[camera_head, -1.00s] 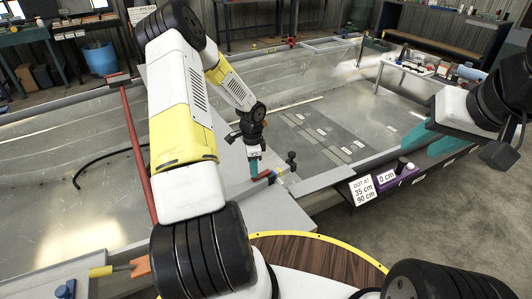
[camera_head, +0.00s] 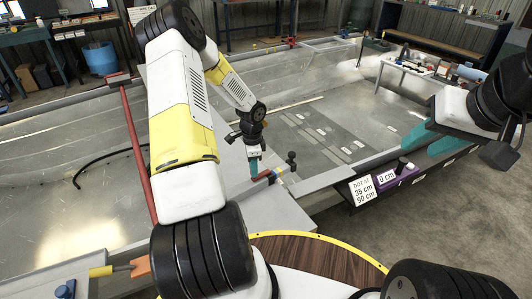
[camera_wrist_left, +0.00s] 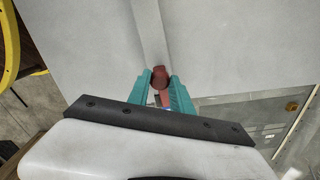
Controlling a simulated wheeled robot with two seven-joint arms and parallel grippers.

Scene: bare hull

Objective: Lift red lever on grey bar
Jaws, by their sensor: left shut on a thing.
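The red lever (camera_head: 263,175) is small in the head view, beside the left fingertips. In the left wrist view its rounded red end (camera_wrist_left: 160,76) sits between the teal fingers. My left gripper (camera_head: 254,172) points down and is shut on the lever; its fingers also show in the left wrist view (camera_wrist_left: 161,88). The fingers and the arm hide part of the lever. A pale grey strip (camera_wrist_left: 152,32), probably the grey bar, runs up from the lever in the left wrist view. My right gripper (camera_head: 428,140) is open and empty, at the right, away from the lever.
A black knob on a short post (camera_head: 291,158) stands just right of the lever. A long red pole (camera_head: 138,155) lies left of my left arm. A white sign (camera_head: 363,190) hangs on the hull's near edge. The hull floor beyond is mostly clear.

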